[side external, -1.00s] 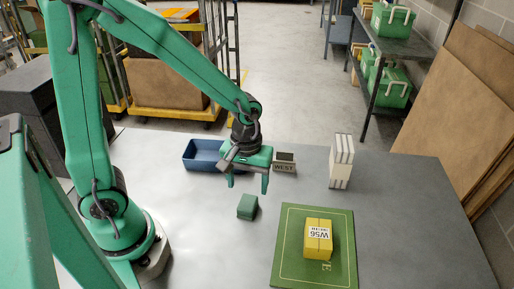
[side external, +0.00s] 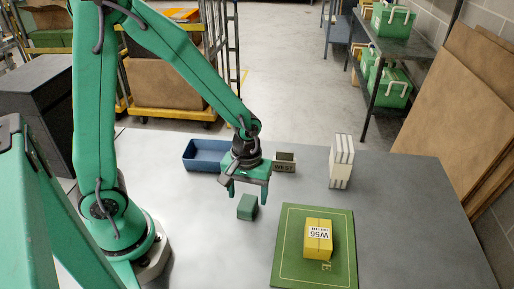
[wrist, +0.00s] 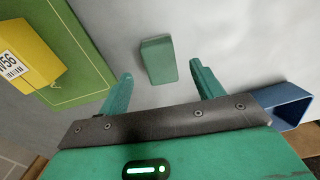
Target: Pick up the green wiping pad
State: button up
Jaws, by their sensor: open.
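The green wiping pad (side external: 247,207) is a small green block lying on the grey table, left of the green mat. In the wrist view the pad (wrist: 158,60) lies ahead of and between my two fingers, not touching either. My gripper (side external: 248,198) is open and empty, just above and over the pad. Its fingers point down in the side view, and in the wrist view my gripper (wrist: 160,82) shows both fingertips spread apart.
A green mat (side external: 286,262) holds a yellow box (side external: 318,246) labelled W56. The table's right side (side external: 415,215) is clear.

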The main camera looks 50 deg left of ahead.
aim_at(247, 202)
jog(key=shift+f, duration=2)
jog(key=c, duration=1.1)
jog(key=shift+r, duration=0.1)
jog(key=shift+r, duration=1.35)
jog(key=s+d+r, duration=0.2)
jog(key=d, duration=0.1)
jog(key=s+d+r, duration=0.5)
jog(key=d+r, duration=0.1)
jog(key=shift+s+r, duration=0.1)
jog(key=shift+s, duration=0.1)
